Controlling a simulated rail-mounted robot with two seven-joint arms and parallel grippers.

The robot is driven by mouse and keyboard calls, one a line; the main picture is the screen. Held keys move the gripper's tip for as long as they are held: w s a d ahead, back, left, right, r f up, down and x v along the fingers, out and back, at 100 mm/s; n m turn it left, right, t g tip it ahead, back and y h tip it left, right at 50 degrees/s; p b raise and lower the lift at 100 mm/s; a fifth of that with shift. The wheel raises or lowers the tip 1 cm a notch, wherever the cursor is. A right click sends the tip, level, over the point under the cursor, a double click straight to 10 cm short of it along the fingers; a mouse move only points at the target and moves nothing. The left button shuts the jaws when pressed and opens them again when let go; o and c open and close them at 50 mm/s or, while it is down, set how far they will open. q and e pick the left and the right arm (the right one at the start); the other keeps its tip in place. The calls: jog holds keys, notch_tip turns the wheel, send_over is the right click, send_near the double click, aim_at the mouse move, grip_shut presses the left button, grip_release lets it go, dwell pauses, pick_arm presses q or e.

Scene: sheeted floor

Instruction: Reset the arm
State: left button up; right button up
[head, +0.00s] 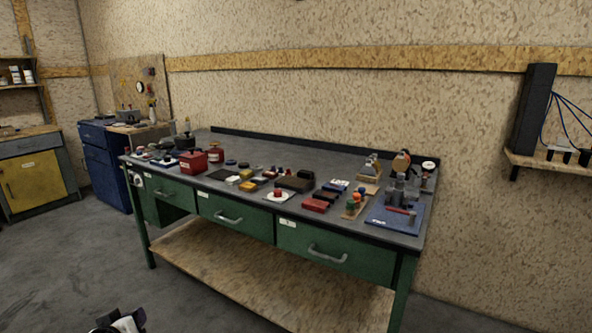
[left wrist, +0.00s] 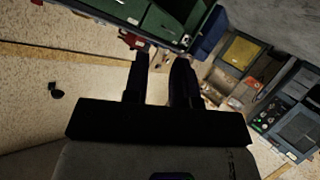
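My left gripper (head: 120,322) shows only in part at the bottom left edge of the head view, low over the grey floor and in front of the workbench. In the left wrist view the two dark fingers of this gripper (left wrist: 161,60) stand apart with a clear gap between them. Nothing is held in the gap; floor and wall show through. The rest of the left arm is cut off in the head view. My right gripper is in neither view.
A green workbench (head: 240,212) with drawers stands ahead, its grey top holding red boxes (head: 193,162), a blue tray (head: 396,216) and several small parts. A yellow-door cabinet (head: 35,178) and blue drawers (head: 103,165) stand left. A wall shelf (head: 550,166) is right. Floor at front left is clear.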

pick_arm(q)
jog(key=s+d+r+m+g+h+p, duration=0.1)
jog(key=s+d+r+m+g+p, duration=0.15)
jog(key=s+d+p, duration=0.65)
jog(key=s+d+r+m+g+p, duration=0.15)
jog(key=s+d+m+p, duration=0.35)
jog(key=s, duration=0.8)
jog(key=s+d+f+g+p, duration=0.2)
jog(key=s+g+p, duration=0.15)
jog(key=s, duration=0.65)
jog(key=s+d+f+g+p, duration=0.15)
jog(key=s+p, duration=0.25)
jog(key=s, duration=0.6)
notch_tip(320, 180, up, 37)
jog(key=p, duration=3.7)
jog(key=shift+w+d+r+h, duration=0.2)
jog(key=shift+w+d+h, duration=0.15)
jog(key=shift+w+h, duration=0.1)
jog(key=shift+s+a, duration=0.1)
